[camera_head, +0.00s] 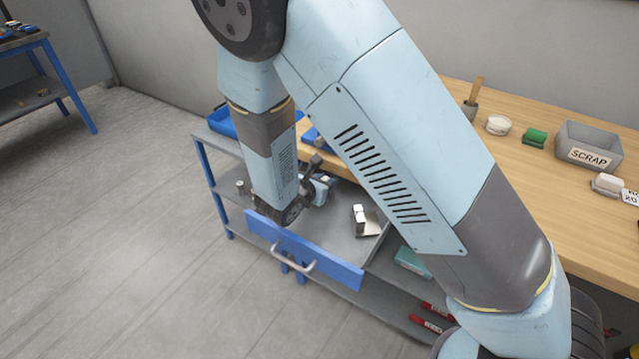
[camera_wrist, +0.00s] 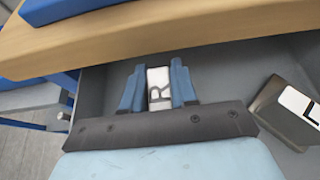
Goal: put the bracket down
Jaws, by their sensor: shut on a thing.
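My gripper (camera_wrist: 156,82) points down over the open drawer (camera_head: 335,240), its two blue fingers shut on a bracket (camera_wrist: 158,90) with a white label reading R. Most of this bracket is hidden by the fingers and the palm. In the camera_head view my gripper (camera_head: 317,190) is partly covered by my wrist. I cannot tell whether the held bracket touches the drawer floor. A second metal bracket (camera_head: 359,219), labelled L in the wrist view (camera_wrist: 290,108), lies in the drawer to the right, apart from my fingers.
The wooden bench top (camera_head: 490,130) overhangs the drawer's back. The drawer's blue front (camera_head: 305,250) has a grey handle. A teal box (camera_head: 411,261) sits on the shelf below.

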